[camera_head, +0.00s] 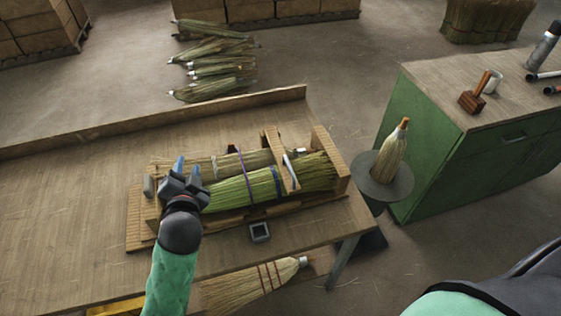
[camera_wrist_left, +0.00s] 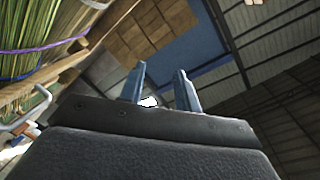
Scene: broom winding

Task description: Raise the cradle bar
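A light wooden bar (camera_head: 280,160) crosses the bundles near the cradle's right end. I cannot tell whether this is the cradle bar. My left gripper (camera_head: 186,168) is over the cradle's left end, with its blue fingers apart and nothing seen held. In the left wrist view, the fingers of my left gripper (camera_wrist_left: 158,85) point up past the straw (camera_wrist_left: 40,30) at the left. My right gripper is not in view.
The workbench (camera_head: 60,205) is clear to the left of the cradle. A small grey square piece (camera_head: 260,232) lies at its front edge. A broom head (camera_head: 391,155) stands on a round plate (camera_head: 400,186) at the right, beside a green cabinet (camera_head: 430,150). A finished broom (camera_head: 245,287) lies below the bench.

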